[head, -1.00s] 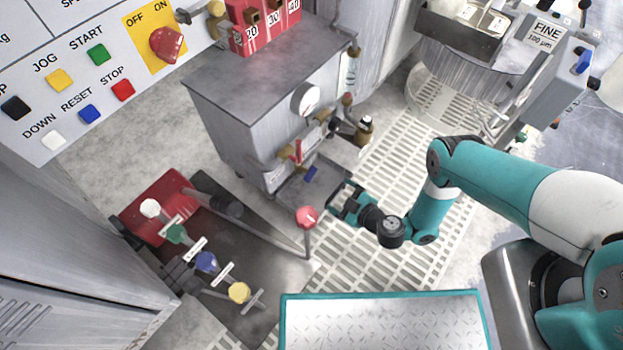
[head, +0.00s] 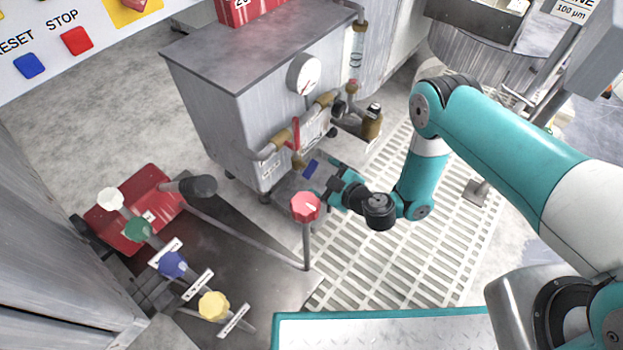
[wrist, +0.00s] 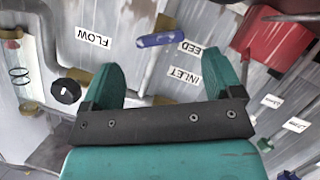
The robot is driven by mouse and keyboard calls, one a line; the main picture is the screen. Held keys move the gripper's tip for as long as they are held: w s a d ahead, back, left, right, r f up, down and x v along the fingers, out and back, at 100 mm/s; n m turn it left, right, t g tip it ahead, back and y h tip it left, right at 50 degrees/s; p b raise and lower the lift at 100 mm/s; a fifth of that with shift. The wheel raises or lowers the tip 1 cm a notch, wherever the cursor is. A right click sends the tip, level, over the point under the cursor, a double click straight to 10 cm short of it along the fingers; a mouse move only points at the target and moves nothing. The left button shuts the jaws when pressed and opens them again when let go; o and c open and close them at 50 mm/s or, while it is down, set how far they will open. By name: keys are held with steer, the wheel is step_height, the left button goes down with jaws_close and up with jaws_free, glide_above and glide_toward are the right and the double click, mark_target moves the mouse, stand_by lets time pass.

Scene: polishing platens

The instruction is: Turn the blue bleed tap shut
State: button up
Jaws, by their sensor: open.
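The blue bleed tap (head: 311,168) is a small blue lever low on the front of the grey tank cabinet, below the red lever. In the wrist view, the blue lever (wrist: 160,40) lies nearly level in the picture, beyond the fingertips and between their lines, partly beside an upside-down label ending in "EED". My gripper (head: 328,190) is open and empty, just right of and below the tap in the head view. Its two teal fingers (wrist: 163,72) stand wide apart in the wrist view. They appear apart from the lever.
A red lever (head: 296,134) sits on the pipe just above. A red knob on a post (head: 305,206) stands close left of my gripper. Floor taps with coloured knobs (head: 172,264) are at lower left; grating lies right.

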mark_target(313, 171)
steer(key=shift+b+x, duration=1.5)
steer(key=shift+x, duration=1.4)
steer(key=c, duration=0.9)
